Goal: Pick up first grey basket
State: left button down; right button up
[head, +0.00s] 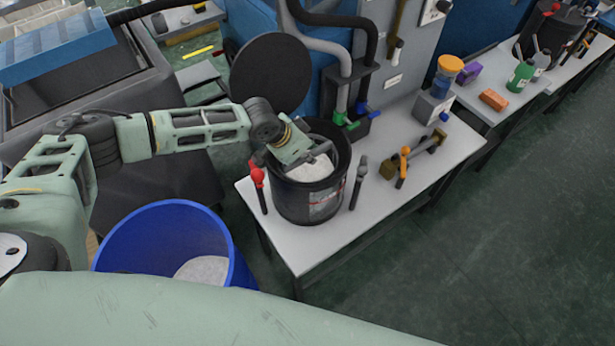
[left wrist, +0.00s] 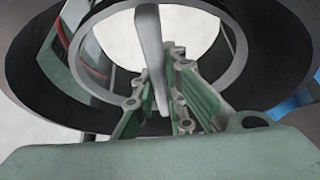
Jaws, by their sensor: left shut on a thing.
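A dark grey bucket (head: 322,205) with a label stands upright on the white table. My left gripper (head: 312,160) reaches down into its open top. A pale grey round thing (head: 313,170), which I take for the grey basket, shows inside the bucket. In the left wrist view my left gripper's (left wrist: 160,85) green-padded fingers are shut on a pale grey bar (left wrist: 150,38), which crosses a round grey rim (left wrist: 228,48). The bar seems to belong to the basket. The fingertips are hidden in the head view. My right gripper is not in view.
A blue bin (head: 170,232) stands left of the white table (head: 345,232). A round black disc (head: 270,75) stands behind the bucket. A red-topped tool (head: 258,185) and a grey-headed tool (head: 358,183) flank the bucket closely. Hoses and a valve stand behind; open floor (head: 510,230) lies to the right.

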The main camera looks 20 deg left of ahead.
pick_arm(q)
jog(key=shift+r, duration=0.15)
notch_tip(320, 180, up, 42)
jog(key=p, duration=1.2)
dwell(0.8)
jog(key=shift+f, duration=0.2)
